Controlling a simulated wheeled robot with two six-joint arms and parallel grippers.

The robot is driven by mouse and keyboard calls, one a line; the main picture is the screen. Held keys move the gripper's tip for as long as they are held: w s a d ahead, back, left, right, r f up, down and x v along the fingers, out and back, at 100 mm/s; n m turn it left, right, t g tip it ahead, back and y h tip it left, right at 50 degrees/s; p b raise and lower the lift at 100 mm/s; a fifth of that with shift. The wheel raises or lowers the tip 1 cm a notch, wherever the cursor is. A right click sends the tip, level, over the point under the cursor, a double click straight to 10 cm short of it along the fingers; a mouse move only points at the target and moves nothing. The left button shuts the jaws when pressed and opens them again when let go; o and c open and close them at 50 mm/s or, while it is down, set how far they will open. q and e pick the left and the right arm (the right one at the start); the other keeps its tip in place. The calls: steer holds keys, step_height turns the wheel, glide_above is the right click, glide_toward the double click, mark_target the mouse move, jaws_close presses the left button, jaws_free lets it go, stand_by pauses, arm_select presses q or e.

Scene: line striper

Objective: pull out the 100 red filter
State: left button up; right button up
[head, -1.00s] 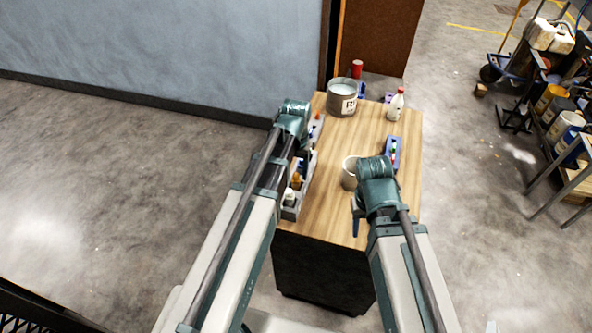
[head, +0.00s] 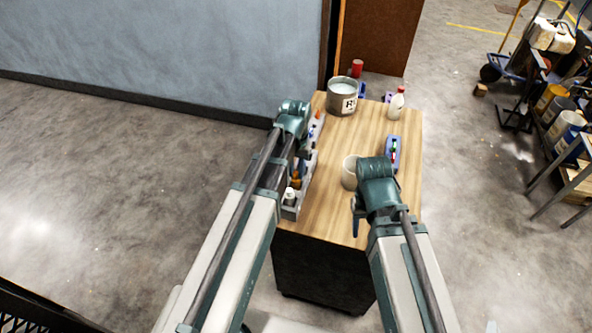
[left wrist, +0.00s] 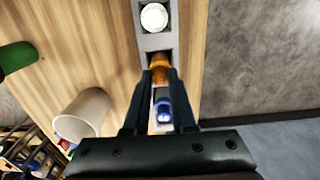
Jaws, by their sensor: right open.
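A long grey rack stands along the left edge of the wooden table; it shows in the head view (head: 290,212) and in the left wrist view (left wrist: 155,41). In the left wrist view it holds a round white-topped piece (left wrist: 154,17), an orange piece (left wrist: 160,62) and a blue piece (left wrist: 164,112). My left gripper (left wrist: 160,75) reaches down over the rack, with its fingertips close on both sides of the orange piece. Whether they press on it is unclear. I cannot make out a label reading 100. My right gripper (head: 357,220) is open and empty over the table's near right part.
On the table (head: 350,135) are a white cup (head: 349,172), a metal can (head: 342,97), a white bottle (head: 396,104) and a blue-purple tray (head: 392,152). A red cylinder (head: 357,67) stands at the back.

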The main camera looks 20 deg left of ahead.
arm_select(q)
jaws_close()
steer(key=shift+r+p, duration=0.8)
steer(key=shift+r+p, duration=3.35)
steer(key=shift+f, duration=0.1)
